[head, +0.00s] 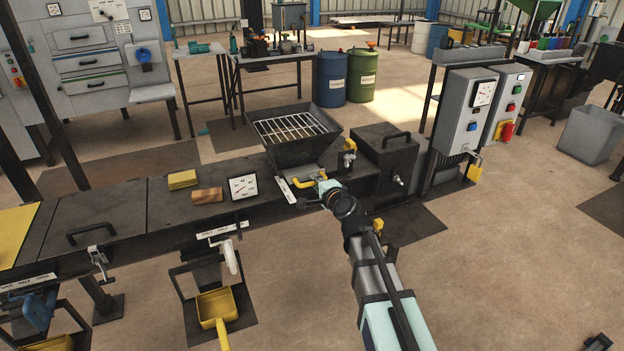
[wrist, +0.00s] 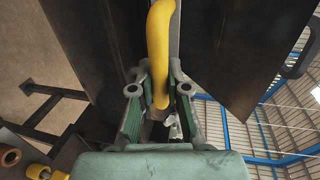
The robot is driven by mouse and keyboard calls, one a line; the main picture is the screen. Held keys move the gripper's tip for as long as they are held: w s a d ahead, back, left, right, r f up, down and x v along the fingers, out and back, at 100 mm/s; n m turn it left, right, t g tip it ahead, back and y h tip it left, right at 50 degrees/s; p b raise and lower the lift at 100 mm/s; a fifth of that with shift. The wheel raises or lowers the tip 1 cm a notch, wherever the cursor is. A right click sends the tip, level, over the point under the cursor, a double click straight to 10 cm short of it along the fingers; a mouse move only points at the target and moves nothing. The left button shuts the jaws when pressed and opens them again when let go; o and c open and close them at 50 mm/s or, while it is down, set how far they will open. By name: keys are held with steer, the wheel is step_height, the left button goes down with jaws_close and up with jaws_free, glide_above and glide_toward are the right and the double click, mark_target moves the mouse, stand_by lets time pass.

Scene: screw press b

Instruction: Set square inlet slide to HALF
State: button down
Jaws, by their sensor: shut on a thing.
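The square hopper (head: 292,128) with a bar grate stands on the dark machine bench. A yellow bent handle (head: 306,183) sticks out at the foot of the hopper, beside a white label strip (head: 286,190) too small to read. My gripper (head: 322,186) is at the right end of this handle. In the wrist view the yellow handle (wrist: 158,45) runs down between the two fingers of my gripper (wrist: 159,95), which is shut on it. The slide plate itself and its setting cannot be made out.
A small valve with a yellow part (head: 349,150) and a dark box with a top handle (head: 388,150) stand close right of the hopper. A dial gauge (head: 243,187) and a yellow block (head: 182,180) lie on the bench to the left. Open floor lies at the front right.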

steer(key=shift+s+d, duration=0.25)
steer(key=shift+s, duration=0.25)
steer(key=c, duration=1.1)
jaws_free()
steer(key=shift+c, duration=0.2)
steer(key=v, duration=0.7)
steer(key=shift+s, duration=0.15)
steer(key=shift+d, duration=0.1)
